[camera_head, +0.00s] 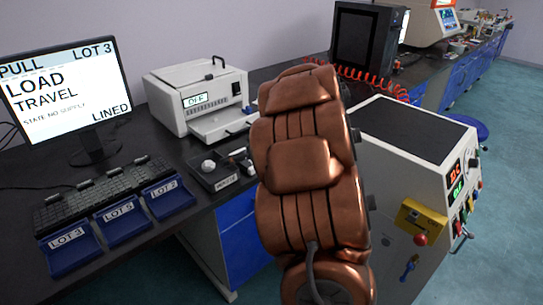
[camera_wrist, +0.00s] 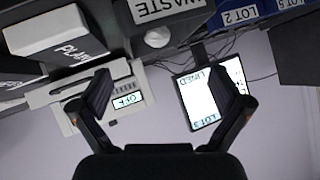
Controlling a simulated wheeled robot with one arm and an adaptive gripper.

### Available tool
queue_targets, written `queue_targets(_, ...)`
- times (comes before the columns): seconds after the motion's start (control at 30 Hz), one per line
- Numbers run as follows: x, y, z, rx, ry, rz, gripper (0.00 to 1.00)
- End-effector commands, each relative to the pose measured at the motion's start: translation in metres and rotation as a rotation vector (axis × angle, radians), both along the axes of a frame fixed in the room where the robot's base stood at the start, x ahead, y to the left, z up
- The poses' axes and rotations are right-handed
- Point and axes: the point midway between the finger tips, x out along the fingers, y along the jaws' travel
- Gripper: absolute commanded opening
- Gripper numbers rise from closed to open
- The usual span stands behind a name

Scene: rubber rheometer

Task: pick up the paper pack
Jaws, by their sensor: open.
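The block is apart from the fingers, beyond and to the left of the left one. In the head view my copper arm covers the middle of the picture, and neither my gripper nor a clear paper pack shows.
A white instrument (camera_head: 199,97) reading OFF, a monitor (camera_head: 62,92), blue lot trays (camera_head: 122,226) and a waste tray (camera_head: 222,172) crowd the dark bench. A control cabinet (camera_head: 410,190) stands at right. Blue floor (camera_head: 505,180) is open beyond it.

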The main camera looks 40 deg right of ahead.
Motion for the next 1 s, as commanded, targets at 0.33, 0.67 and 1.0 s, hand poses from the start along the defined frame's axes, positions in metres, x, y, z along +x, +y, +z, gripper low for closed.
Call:
queue_targets(0.33,-0.010,-0.168,-0.037,-0.252,-0.218,-0.207,1.00)
queue_targets(0.67,-0.001,-0.191,-0.044,-0.297,-0.244,-0.236,1.00)
queue_targets(1.0,0.026,-0.192,-0.057,-0.294,-0.241,-0.233,1.00)
